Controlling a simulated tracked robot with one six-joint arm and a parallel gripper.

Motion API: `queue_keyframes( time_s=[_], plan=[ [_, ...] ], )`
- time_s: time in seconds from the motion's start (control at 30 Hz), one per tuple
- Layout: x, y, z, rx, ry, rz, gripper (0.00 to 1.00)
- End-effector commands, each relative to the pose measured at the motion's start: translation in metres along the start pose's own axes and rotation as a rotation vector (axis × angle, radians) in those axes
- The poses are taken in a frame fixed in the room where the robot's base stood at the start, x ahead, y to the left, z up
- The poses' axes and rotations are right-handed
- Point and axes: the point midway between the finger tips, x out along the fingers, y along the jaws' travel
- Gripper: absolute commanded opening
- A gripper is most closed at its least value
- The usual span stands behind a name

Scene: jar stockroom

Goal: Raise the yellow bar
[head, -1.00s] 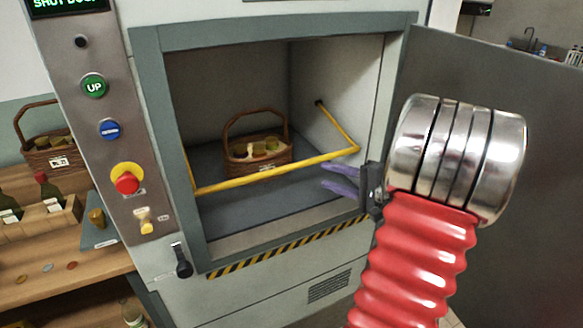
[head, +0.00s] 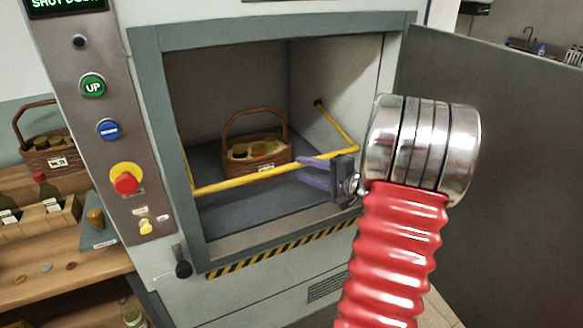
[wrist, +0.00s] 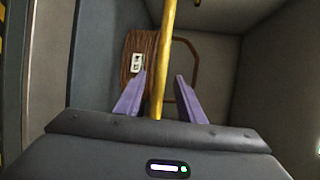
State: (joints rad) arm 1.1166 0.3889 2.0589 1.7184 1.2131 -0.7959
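The yellow bar (head: 265,175) runs low across the front of the open chamber, with side arms going back along the chamber walls. My gripper (head: 301,169) is at the right half of the bar, its purple fingers pointing left into the chamber. In the wrist view the bar (wrist: 166,45) passes between the two spread fingers (wrist: 160,80), with a gap visible on each side. The gripper looks open, around the bar rather than closed on it. Whether a finger touches the bar cannot be told.
A wicker basket (head: 257,152) with several jars stands on the chamber floor behind the bar. The grey door (head: 490,170) is swung open at right, close to my arm. A control panel (head: 110,160) with a green UP button (head: 93,86) and red knob (head: 125,181) is at left.

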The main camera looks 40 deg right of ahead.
Motion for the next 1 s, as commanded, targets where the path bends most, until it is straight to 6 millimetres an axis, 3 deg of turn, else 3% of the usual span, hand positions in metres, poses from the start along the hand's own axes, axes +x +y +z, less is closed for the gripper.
queue_keyframes(
  time_s=[0.2, 0.4, 0.77, 1.0],
  plan=[
    [0.034, 0.0, 0.001, 0.0, -0.004, 0.0, 0.36],
    [0.053, 0.0, 0.001, 0.0, -0.002, 0.001, 0.36],
    [0.056, 0.0, 0.0, 0.0, -0.001, 0.0, 0.35],
    [0.056, 0.0, 0.001, 0.0, -0.002, 0.0, 0.18]
  ],
)
